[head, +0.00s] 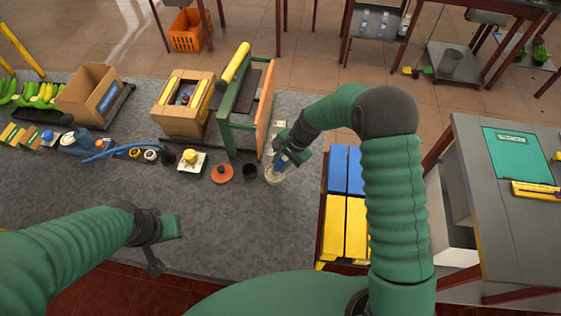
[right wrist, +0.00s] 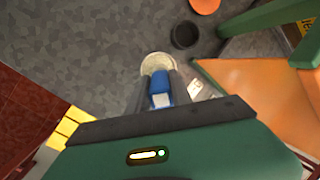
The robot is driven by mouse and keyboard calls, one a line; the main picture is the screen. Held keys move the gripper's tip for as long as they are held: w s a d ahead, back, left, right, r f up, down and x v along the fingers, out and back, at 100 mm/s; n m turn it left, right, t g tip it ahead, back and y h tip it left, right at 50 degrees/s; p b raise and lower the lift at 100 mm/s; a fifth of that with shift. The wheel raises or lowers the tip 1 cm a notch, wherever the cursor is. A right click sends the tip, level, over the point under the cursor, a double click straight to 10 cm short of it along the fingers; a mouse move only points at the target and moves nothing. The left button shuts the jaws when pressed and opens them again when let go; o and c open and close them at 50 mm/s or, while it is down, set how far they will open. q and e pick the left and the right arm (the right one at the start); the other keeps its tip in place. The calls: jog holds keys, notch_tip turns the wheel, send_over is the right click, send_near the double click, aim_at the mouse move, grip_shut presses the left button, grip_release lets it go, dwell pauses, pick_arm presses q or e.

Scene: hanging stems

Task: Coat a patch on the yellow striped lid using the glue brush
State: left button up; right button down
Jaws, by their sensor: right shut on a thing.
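My right gripper (head: 283,163) is shut on a blue-handled tool, which I take to be the glue brush (right wrist: 160,88). It points down over a round pale pot (head: 275,175), with its lower end at or inside the pot; the bristles are hidden. The pot also shows in the right wrist view (right wrist: 155,61). Yellow panels (head: 345,227) with a dark line between them lie right of the pot; I cannot tell whether these are the yellow striped lid. My left gripper (head: 158,245) is over the front left of the table, its jaw opening unclear.
Blue panels (head: 346,170) lie behind the yellow ones. A green and orange frame (head: 230,110) stands behind the pot. A dark cup (head: 249,172) and an orange disc (head: 222,174) are left of the pot. The grey table (head: 215,230) is clear in front.

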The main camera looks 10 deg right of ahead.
pick_arm(q)
jog(key=shift+a, duration=0.15)
pick_arm(e)
jog(key=shift+a, duration=0.15)
pick_arm(q)
jog(key=shift+w+a+f, duration=0.1)
jog(key=shift+a+f, duration=0.05)
jog(key=shift+a, duration=0.1)
pick_arm(e)
jog(key=shift+a+f, duration=0.1)
jog(key=shift+a, duration=0.1)
pick_arm(q)
jog(key=shift+d+f, duration=0.1)
jog(key=shift+d, duration=0.15)
pick_arm(e)
jog(key=shift+d+f, duration=0.2)
jog(key=shift+f, duration=0.1)
pick_arm(q)
jog(key=shift+a+f+b, duration=0.15)
jog(key=shift+f+b, duration=0.05)
jog(key=shift+b, duration=0.2)
pick_arm(e)
jog(key=shift+a+f, duration=0.1)
jog(key=shift+f, duration=0.15)
pick_arm(q)
jog(key=shift+r, duration=0.1)
